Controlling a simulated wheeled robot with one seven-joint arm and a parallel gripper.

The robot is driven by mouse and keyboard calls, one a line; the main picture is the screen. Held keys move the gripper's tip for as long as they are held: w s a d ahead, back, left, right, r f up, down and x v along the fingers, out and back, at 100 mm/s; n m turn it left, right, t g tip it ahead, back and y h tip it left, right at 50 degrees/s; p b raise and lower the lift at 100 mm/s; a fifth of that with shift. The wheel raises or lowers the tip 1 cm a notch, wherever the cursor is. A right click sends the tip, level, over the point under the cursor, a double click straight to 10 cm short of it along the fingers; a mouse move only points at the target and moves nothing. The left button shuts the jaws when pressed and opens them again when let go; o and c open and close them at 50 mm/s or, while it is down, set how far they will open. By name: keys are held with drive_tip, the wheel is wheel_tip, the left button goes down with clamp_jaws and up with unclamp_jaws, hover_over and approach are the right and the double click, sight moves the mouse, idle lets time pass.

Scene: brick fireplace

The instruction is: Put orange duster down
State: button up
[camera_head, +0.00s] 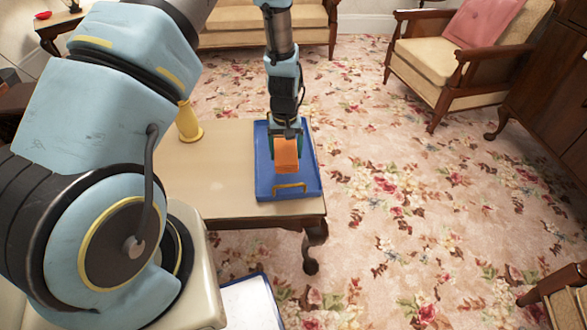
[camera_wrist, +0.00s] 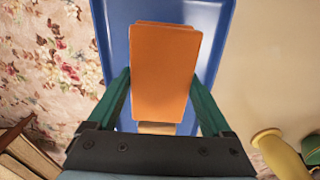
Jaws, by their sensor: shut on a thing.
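The orange duster (camera_head: 287,157) is a box-like block held in my gripper (camera_head: 287,150). In the wrist view the duster (camera_wrist: 165,72) sits between the two green fingers of my gripper (camera_wrist: 163,95), which are shut on its sides. A blue tray (camera_head: 265,180) with a yellowish handle lies on the table, directly below the duster. The tray (camera_wrist: 115,35) also shows behind the duster in the wrist view. I cannot tell whether the duster touches the tray's floor.
The beige table (camera_head: 225,175) has bare room left of the tray. A yellow candlestick-like object (camera_head: 188,122) stands at its back left. An armchair (camera_head: 455,60) is at the upper right and a sofa (camera_head: 235,30) at the back. Flowered carpet (camera_head: 400,200) lies open to the right.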

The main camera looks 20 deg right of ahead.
drive_tip(key=shift+f, duration=3.5)
drive_tip(key=shift+f, duration=0.15)
drive_tip(key=o, duration=1.1)
